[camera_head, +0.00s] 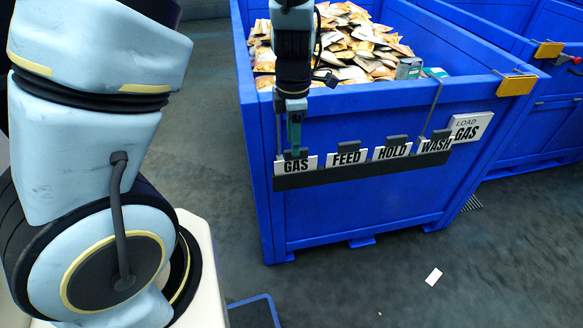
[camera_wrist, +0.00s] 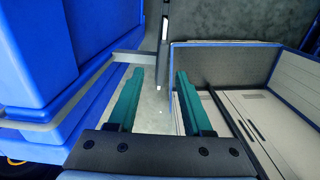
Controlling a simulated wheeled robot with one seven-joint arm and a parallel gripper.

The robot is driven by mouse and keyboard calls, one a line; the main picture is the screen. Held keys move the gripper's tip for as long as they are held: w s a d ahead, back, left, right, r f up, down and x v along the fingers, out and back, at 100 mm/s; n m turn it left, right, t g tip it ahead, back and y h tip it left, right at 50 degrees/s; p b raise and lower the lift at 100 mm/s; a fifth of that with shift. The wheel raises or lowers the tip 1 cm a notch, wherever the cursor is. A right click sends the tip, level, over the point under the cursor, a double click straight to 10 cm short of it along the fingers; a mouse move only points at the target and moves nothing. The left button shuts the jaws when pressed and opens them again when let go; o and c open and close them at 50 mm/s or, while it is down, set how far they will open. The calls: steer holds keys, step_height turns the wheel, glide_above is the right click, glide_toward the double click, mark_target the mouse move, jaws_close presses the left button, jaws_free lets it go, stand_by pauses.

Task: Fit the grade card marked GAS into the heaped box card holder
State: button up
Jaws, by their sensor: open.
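The white GAS card (camera_head: 296,165) stands at the left end of a dark rack (camera_head: 360,172) hung on the front of the heaped blue box (camera_head: 350,217). A dark tab rises from its top. My gripper (camera_head: 295,147) points down just above this card. Its green fingers are open in the wrist view (camera_wrist: 159,76); a thin grey edge shows near the tips, and I cannot tell whether they touch it. A yellow holder (camera_head: 517,86) sits on the box's right front corner; no card shows in it. A LOAD GAS sign (camera_head: 471,127) is on the box front.
FEED (camera_head: 346,158), HOLD (camera_head: 392,152) and WASH (camera_head: 436,146) cards share the rack. Metal hooks (camera_head: 432,108) hang it from the rim. Heaped packets (camera_head: 350,40) fill the box. Another blue box (camera_head: 540,130) stands at right. A white slip (camera_head: 433,277) lies on the floor.

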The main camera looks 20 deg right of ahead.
mark_target(296, 159)
steer(key=f, duration=0.7)
steer(key=shift+s+d+f+p, duration=0.15)
steer(key=shift+d+p, duration=0.15)
steer(key=shift+d, duration=0.05)
jaws_close()
